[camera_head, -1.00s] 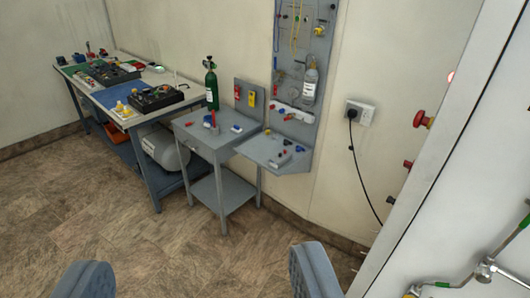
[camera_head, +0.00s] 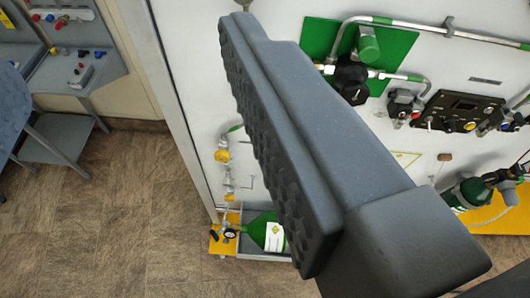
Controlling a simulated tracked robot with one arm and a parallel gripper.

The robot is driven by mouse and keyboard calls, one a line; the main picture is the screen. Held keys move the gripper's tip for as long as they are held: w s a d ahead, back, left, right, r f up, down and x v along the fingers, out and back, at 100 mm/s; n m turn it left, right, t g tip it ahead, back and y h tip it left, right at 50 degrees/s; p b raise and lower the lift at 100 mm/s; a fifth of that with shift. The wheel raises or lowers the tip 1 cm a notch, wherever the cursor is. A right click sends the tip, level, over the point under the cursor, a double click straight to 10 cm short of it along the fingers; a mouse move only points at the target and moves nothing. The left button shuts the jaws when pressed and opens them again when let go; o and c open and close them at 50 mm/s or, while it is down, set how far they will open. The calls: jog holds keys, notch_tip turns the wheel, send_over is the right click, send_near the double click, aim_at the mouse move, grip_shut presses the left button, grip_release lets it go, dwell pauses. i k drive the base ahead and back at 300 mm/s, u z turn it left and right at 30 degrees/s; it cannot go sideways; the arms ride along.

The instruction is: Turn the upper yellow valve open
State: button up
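The upper yellow valve (camera_head: 222,155) is a small yellow fitting on a pipe on the white panel's left part. A second yellow-marked valve (camera_head: 228,196) sits below it on the same pipe line. My gripper (camera_head: 125,65) is open and empty. Its large dark right finger fills the middle of the view, just right of the upper valve in the picture, and its other finger shows only partly at the left edge. The valve appears well beyond the fingers, and I see no contact. The finger hides part of the panel.
The white panel (camera_head: 190,50) carries a green plate (camera_head: 320,38), pipes and a black control box (camera_head: 460,108). A green cylinder (camera_head: 265,230) stands in a tray below the valves. A grey workstation (camera_head: 85,70) is at the upper left. The floor (camera_head: 110,220) at lower left is clear.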

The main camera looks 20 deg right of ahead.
aim_at(221, 156)
jog(key=z, duration=1.75)
jog(key=k, duration=1.3)
jog(key=u, duration=1.1)
jog(key=i, duration=1)
